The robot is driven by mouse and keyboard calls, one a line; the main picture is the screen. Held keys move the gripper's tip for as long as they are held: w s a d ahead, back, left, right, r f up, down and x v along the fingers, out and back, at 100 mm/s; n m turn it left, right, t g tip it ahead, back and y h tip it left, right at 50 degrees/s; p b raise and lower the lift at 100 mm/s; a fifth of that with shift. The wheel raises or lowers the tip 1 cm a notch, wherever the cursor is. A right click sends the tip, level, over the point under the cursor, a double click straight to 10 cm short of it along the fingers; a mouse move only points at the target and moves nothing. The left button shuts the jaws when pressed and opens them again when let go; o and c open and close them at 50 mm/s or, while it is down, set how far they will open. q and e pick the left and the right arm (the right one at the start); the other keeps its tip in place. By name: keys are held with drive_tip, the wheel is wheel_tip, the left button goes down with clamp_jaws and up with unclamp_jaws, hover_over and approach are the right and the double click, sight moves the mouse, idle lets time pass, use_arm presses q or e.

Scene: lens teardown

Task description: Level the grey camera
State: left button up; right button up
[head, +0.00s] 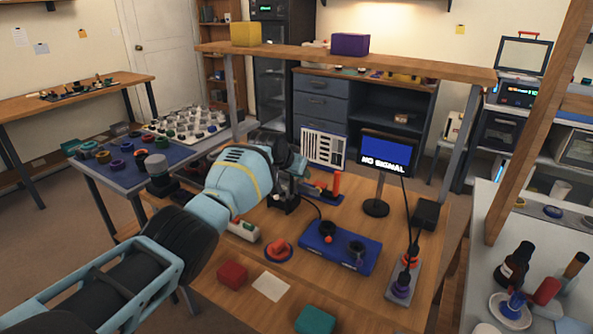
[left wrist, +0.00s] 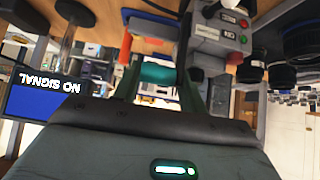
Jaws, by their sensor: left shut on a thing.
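My left gripper (head: 297,180) reaches over the wooden workbench (head: 210,285) from the left. In the left wrist view its fingers (left wrist: 157,90) are shut on a small teal cylindrical piece (left wrist: 158,74). My arm and gripper hide most of what is around it in the head view. A dark device (head: 284,203) shows just below the gripper; I cannot tell whether it is the grey camera. The camera's tilt cannot be made out. The monitor (head: 386,153) reads "NO SIGNAL", and also shows in the left wrist view (left wrist: 38,101). My right gripper is not in view.
A blue console (head: 340,250) with two joysticks, a red button (head: 278,249), a red block (head: 232,273) and a teal block (head: 315,320) lie on the bench. A red post (head: 336,184) stands behind the gripper. A power strip (head: 394,288) lies at right. A shelf (head: 400,66) spans above.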

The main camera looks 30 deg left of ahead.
use_arm(q)
drive_tip(key=shift+w+d+r, duration=0.25)
drive_tip(key=shift+d+r, duration=0.2)
drive_tip(key=o, duration=1.1)
drive_tip(key=shift+o, duration=0.6)
drive_tip(key=shift+w+d+f, duration=0.1)
drive_tip(key=shift+w+f, duration=0.1)
drive_tip(key=shift+f, duration=0.05)
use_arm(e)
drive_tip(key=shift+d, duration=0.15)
use_arm(q)
drive_tip(key=shift+s+a+f, duration=0.15)
drive_tip(key=shift+s+a, duration=0.05)
drive_tip(key=shift+a, duration=0.05)
drive_tip(key=p+v, duration=0.3)
drive_tip(key=v, duration=0.4)
drive_tip(key=shift+s+r+p, duration=0.25)
drive_tip(key=shift+r+p, duration=0.05)
drive_tip(key=shift+p, duration=0.05)
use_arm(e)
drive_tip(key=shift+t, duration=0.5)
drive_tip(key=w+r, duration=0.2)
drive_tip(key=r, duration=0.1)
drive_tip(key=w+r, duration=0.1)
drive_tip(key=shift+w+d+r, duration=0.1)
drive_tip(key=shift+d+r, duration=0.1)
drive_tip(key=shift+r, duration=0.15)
